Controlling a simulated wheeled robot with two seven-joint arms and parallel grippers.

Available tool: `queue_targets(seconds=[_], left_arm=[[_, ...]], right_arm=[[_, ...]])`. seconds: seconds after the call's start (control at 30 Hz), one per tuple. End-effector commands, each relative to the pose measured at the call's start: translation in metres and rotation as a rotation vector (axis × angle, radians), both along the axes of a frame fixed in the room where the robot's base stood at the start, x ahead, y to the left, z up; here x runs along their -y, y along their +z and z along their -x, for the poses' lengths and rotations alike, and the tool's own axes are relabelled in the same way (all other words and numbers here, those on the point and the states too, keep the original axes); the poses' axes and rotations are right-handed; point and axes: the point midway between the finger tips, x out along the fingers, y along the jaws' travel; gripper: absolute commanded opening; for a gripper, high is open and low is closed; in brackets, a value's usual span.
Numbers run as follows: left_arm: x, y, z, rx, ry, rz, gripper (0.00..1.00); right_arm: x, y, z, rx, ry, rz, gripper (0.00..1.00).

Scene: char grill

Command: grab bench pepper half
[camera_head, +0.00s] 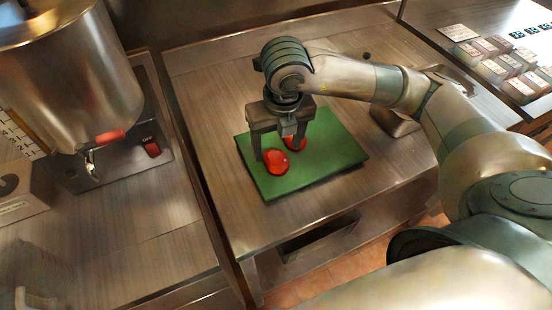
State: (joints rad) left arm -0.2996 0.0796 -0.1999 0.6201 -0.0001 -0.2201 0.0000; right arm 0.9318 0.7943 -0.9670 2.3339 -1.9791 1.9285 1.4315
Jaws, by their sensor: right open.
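Two red pepper halves lie on a green board (325,160) on the steel bench. The nearer pepper half (276,161) shows almost whole. The farther pepper half (297,143) is partly hidden behind my right gripper's finger. My right gripper (272,148) points down over the board and is open. Its left finger is close to the nearer pepper half, and its other finger is in front of the farther one. I cannot tell whether either finger touches a pepper. My left gripper is not in view.
A steel urn (75,60) with a red-handled tap (108,136) stands on the left counter. Several labelled containers (510,68) sit on the counter at the upper right. The bench (215,95) around the board is mostly clear.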

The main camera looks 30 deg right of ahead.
Motion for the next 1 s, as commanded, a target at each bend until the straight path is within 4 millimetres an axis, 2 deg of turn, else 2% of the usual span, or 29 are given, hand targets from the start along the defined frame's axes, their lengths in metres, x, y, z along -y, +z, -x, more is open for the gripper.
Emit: queue_targets(seconds=[0.27,0.5,0.7,1.0], left_arm=[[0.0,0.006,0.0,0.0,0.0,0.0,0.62],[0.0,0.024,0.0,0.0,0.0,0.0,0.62],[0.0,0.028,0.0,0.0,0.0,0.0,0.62],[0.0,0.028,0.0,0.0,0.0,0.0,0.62]], right_arm=[[0.0,-0.004,0.0,-0.003,-0.002,-0.001,0.66],[0.003,-0.03,-0.003,-0.004,-0.002,0.001,0.66],[0.002,-0.049,-0.006,-0.001,-0.001,0.0,0.66],[0.002,-0.051,-0.007,0.001,0.0,0.0,0.66]])
